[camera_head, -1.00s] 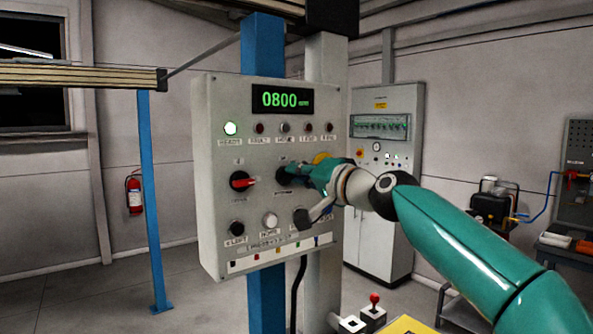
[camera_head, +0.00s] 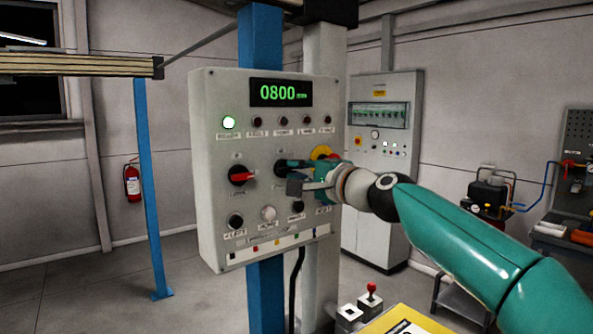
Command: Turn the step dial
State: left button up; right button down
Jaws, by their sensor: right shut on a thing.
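The grey control panel (camera_head: 207,170) stands upright on the blue post, its green display (camera_head: 280,93) reading 0800 mm. My right gripper (camera_head: 286,175) comes in from the right and is shut on the black step dial (camera_head: 279,168) in the panel's middle row. The gripper covers most of the dial, so its pointer and scale cannot be read. My left gripper is not in view.
Several push buttons (camera_head: 268,213) lie close under the gripper, and a yellow-ringed part (camera_head: 321,152) shows just behind it. A joystick box (camera_head: 371,300) stands below. A grey cabinet (camera_head: 375,215) stands behind.

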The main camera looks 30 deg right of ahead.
jog(key=shift+f, duration=0.25)
jog(key=c, duration=1.2)
grip_release()
jog(key=shift+d, duration=0.15)
jog(key=shift+r, duration=0.1)
jog(key=shift+s, duration=0.1)
jog(key=shift+s, duration=0.35)
jog(key=s+d, duration=0.1)
jog(key=s, duration=1)
jog(key=shift+d, duration=0.25)
